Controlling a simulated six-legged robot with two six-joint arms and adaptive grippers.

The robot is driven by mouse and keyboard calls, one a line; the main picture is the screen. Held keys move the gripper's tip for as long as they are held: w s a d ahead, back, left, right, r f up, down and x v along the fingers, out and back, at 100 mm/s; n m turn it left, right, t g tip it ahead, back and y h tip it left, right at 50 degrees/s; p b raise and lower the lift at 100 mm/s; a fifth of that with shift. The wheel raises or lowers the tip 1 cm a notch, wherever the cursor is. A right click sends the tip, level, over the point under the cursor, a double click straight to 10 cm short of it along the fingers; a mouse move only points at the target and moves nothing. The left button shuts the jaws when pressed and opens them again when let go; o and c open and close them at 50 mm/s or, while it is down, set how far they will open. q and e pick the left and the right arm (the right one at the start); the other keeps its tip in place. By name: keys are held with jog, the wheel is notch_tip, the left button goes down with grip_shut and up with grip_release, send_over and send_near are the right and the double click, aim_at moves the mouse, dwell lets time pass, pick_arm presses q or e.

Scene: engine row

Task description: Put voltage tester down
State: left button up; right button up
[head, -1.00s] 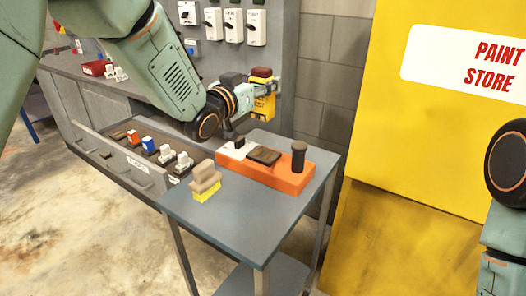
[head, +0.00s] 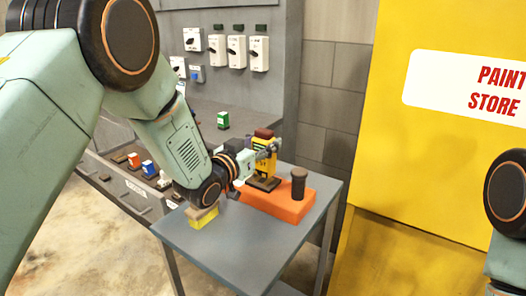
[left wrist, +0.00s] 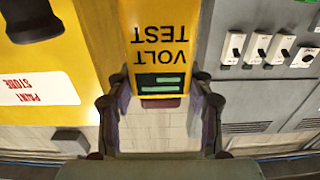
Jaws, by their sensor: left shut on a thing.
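The voltage tester (head: 264,160) is yellow with a dark red top and stands upright at the orange block (head: 283,211) on the grey side table (head: 240,254). Its lower end is at the dark pad on that block; I cannot tell whether it touches. My left gripper (head: 266,147) is shut on the tester, coming from the left. In the left wrist view the tester (left wrist: 160,30), marked "VOLT TEST", shows between the fingers of the gripper (left wrist: 160,100). My right gripper is out of view.
A black post (head: 299,184) stands on the block right of the tester. A yellow-based item (head: 203,221) sits at the table's left, partly behind my arm. A green-and-white box (head: 223,120) is on the bench behind. The table's front is clear.

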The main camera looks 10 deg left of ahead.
pick_arm(q)
jog(key=shift+s+a+f, duration=0.1)
jog(key=shift+a+f, duration=0.05)
jog(key=shift+f, duration=0.65)
jog(key=shift+w+f, duration=0.2)
jog(key=shift+w, duration=0.05)
jog(key=o, duration=0.9)
jog(key=shift+s+f, duration=0.1)
jog(key=shift+o, duration=1.3)
jog(key=shift+s, duration=0.15)
jog(key=shift+o, duration=0.9)
jog(key=shift+w, duration=0.2)
jog(key=shift+s+r, duration=0.2)
jog(key=shift+r, duration=0.05)
jog(key=v, duration=1.1)
jog(key=shift+s+a+p, duration=0.2)
jog(key=shift+s+p, duration=0.1)
jog(key=shift+p, duration=0.05)
